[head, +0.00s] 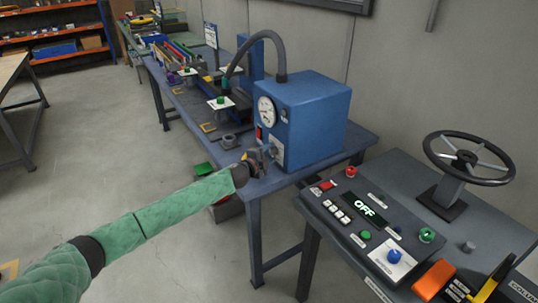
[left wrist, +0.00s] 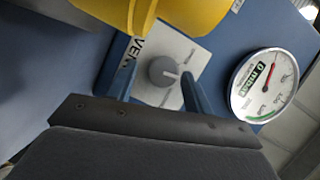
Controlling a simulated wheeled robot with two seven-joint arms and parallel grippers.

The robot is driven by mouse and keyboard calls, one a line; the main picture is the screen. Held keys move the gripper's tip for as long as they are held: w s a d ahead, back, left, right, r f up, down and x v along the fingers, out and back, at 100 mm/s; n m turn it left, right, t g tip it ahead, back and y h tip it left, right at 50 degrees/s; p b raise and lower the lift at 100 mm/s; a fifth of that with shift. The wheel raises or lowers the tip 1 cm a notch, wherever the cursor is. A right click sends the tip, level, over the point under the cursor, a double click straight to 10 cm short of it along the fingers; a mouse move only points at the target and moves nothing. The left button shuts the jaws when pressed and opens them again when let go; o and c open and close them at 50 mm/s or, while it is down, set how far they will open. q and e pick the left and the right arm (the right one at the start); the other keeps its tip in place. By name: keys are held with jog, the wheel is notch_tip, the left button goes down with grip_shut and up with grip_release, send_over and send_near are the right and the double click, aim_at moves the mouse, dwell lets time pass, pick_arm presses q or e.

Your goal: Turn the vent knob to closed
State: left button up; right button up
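The vent knob (left wrist: 164,71) is a round grey dial with a light pointer line. It sits on a white plate (left wrist: 150,95) whose label begins "VEN"; its position marks are too small to read. The plate is on the front of a blue machine box (head: 310,115), beside a round gauge (head: 266,111), which also shows in the left wrist view (left wrist: 264,85). My left gripper (head: 262,155) is at this front face. In the left wrist view its two fingers (left wrist: 160,68) are apart, one on each side of the knob, with visible gaps. My right gripper is not visible.
A yellow curved part (left wrist: 115,12) is close by at the top of the left wrist view. The blue bench (head: 275,182) carries the machine. A console (head: 340,240) with buttons, an "OFF" display and a steering wheel (head: 468,158) stands at the right. Open floor lies at the left.

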pick_arm(q)
jog(key=shift+a+r, duration=0.1)
jog(key=shift+s+a, duration=0.15)
jog(key=shift+s, duration=0.05)
jog(key=b+v, duration=0.1)
jog(key=v, duration=0.6)
jog(key=shift+s+b, duration=0.1)
jog(key=shift+b, duration=0.25)
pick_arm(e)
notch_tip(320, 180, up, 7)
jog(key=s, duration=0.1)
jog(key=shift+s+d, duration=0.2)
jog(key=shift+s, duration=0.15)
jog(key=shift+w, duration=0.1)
